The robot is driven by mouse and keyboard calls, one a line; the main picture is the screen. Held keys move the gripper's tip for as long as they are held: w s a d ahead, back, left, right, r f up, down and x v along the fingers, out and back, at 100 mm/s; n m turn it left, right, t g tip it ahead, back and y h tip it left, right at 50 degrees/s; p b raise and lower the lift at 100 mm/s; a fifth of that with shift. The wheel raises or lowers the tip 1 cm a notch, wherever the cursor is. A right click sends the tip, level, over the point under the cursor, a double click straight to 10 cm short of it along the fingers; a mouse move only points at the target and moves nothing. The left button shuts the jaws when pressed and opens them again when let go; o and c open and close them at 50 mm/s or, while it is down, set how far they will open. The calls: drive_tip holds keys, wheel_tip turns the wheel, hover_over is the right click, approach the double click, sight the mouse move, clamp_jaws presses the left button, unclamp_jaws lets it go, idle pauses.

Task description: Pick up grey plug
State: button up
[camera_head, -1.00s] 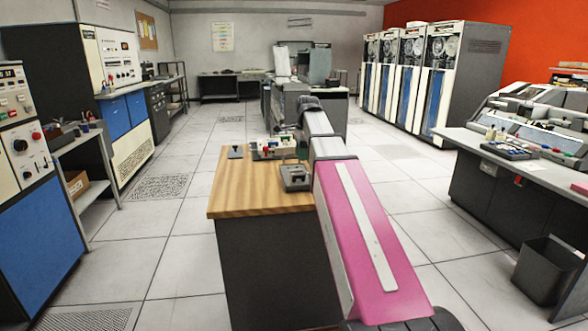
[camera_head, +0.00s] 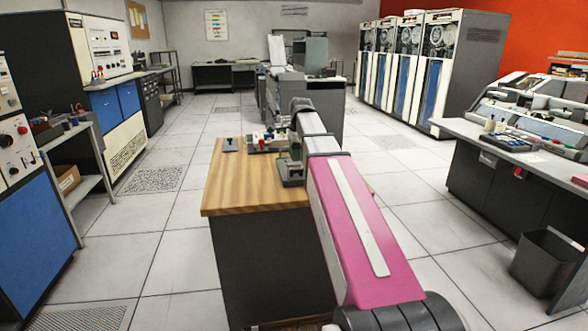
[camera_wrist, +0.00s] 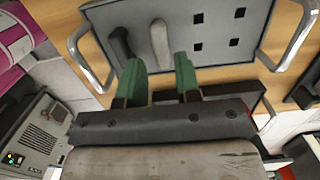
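In the wrist view, the grey plug (camera_wrist: 160,41) is a light grey peg standing on a dark grey panel (camera_wrist: 233,14) with square holes. A similar black plug (camera_wrist: 122,44) stands to its left. My gripper (camera_wrist: 159,73) has two green fingers, apart with nothing between them. In the head view, the green fingers of my gripper (camera_head: 295,152) show small over the wooden table, and the plugs cannot be made out.
The panel has metal handles (camera_wrist: 290,40) at both sides. The wooden-topped table (camera_head: 240,185) also holds a small dark piece (camera_head: 230,145) and a tray with coloured items (camera_head: 264,141). Its front left top is clear. A side bench (camera_head: 468,129) stands at the right.

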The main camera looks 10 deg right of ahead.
sight(294, 164)
drive_tip(key=f, duration=0.4)
drive_tip(key=shift+a+f, duration=0.2)
drive_tip(key=shift+f, duration=0.05)
clamp_jaws()
drive_tip(key=shift+r, duration=0.1)
drive_tip(key=shift+r, duration=0.5)
drive_tip(key=r, duration=0.3)
drive_tip(key=shift+s+a+r, duration=0.15)
drive_tip(key=shift+a+r, duration=0.1)
drive_tip(key=s+a+r, duration=0.5)
drive_tip(key=a+r, duration=0.4)
drive_tip(key=r, duration=0.2)
drive_tip(key=shift+s+a+r, duration=0.2)
drive_tip(key=shift+s+a, duration=0.05)
drive_tip(key=shift+s, duration=0.1)
